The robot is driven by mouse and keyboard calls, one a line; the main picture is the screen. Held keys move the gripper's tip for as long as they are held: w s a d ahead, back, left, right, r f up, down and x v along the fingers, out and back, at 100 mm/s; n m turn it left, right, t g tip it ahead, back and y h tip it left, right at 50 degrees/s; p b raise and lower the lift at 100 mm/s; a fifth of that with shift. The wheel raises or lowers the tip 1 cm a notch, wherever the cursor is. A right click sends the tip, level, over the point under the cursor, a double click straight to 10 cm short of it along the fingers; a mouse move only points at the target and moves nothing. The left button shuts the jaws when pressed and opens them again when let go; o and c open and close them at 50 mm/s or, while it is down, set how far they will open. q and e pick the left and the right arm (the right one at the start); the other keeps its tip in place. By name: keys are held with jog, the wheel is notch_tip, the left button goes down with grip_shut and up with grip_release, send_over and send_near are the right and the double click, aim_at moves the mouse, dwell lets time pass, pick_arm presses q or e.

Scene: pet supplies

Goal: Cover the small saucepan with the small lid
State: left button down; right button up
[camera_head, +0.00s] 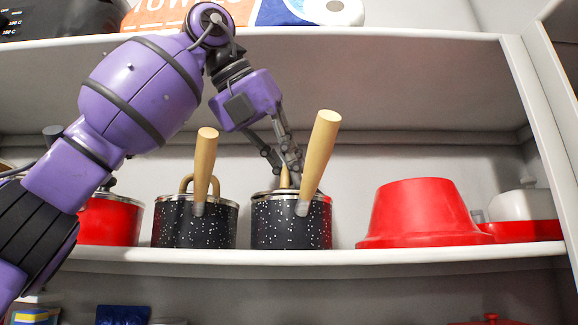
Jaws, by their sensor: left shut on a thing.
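Two black speckled saucepans with upright-slanting wooden handles stand side by side on the middle shelf. The right saucepan (283,230) is under my left gripper (285,172). That gripper points down and is shut on the wooden knob of the small lid (262,192). The lid is at the pan's rim; its edge is partly hidden by the pan's handle, and I cannot tell whether it is fully seated. The left saucepan (180,228) stands a little apart, with a curved wooden loop showing above its rim. My right gripper is not in view.
A red pot (112,222) stands at the left, partly behind my left arm. A red upturned bowl-like piece (420,212) sits to the right, beside a red dish (528,230) with a white item. The upper shelf edge (400,40) runs above the gripper.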

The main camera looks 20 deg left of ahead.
pick_arm(q)
jog(key=c, duration=1.7)
grip_release()
jog(key=shift+f, duration=0.1)
jog(key=v, duration=0.7)
jog(key=shift+s+r, duration=0.1)
jog(key=shift+r, duration=0.1)
